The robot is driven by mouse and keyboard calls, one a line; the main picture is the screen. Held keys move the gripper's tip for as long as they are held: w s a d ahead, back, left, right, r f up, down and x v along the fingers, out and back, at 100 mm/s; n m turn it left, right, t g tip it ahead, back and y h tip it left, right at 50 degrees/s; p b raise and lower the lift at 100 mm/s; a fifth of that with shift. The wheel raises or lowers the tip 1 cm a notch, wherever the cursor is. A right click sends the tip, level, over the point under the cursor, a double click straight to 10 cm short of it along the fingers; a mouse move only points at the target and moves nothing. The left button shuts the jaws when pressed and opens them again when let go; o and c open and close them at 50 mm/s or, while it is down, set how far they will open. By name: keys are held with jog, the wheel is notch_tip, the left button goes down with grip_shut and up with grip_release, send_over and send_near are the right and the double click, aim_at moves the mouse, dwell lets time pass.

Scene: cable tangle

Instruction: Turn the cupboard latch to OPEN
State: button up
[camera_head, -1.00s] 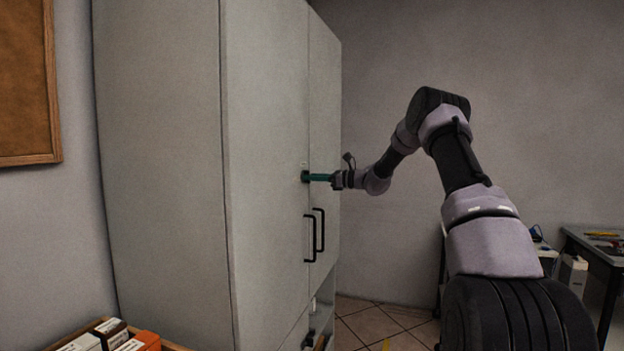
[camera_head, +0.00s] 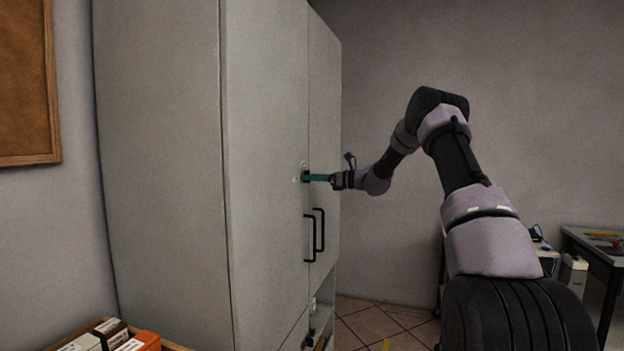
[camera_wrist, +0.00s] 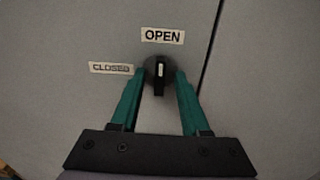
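The latch is a round black knob (camera_wrist: 159,74) on the cupboard door. Its narrow grip stands upright, and its white mark lines up under the OPEN label (camera_wrist: 162,35). The CLOSED label (camera_wrist: 111,68) is to its left. My gripper (camera_wrist: 160,73) has its two teal fingers on either side of the knob, with gaps showing between them and the narrow grip. In the head view my gripper (camera_head: 305,178) reaches in from the right to the door front, above the handles. The knob is mostly hidden there.
The tall grey cupboard (camera_head: 160,150) has two black bar handles (camera_head: 315,235) below the latch. A door seam runs right of the latch in the wrist view. A box of small cartons (camera_head: 125,338) is at bottom left. A dark table (camera_head: 605,250) stands at the right.

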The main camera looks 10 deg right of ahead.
jog(key=v, duration=1)
jog(key=shift+s+d, duration=0.2)
jog(key=shift+d, duration=0.1)
jog(key=s+a+r+n+g+h, duration=0.3)
jog(key=s+a+r+n, duration=0.15)
jog(key=s, duration=0.65)
jog(key=s+a+r+n+g+h, duration=0.25)
jog(key=s+a+n, duration=0.35)
jog(key=s, duration=0.4)
jog(key=s+d+n+t+h, duration=0.2)
jog(key=s+d+n+h, duration=0.1)
jog(key=s, duration=1)
jog(key=s+d+n+t+h, duration=0.1)
jog(key=s+d+n+h, duration=0.2)
jog(key=s, duration=1)
jog(key=n+h, duration=0.2)
jog(key=n, duration=0.1)
jog(key=shift+s+d+n+t, duration=0.15)
jog(key=shift+s+n+t, duration=0.15)
jog(key=shift+n+t, duration=0.05)
jog(key=shift+f, duration=0.1)
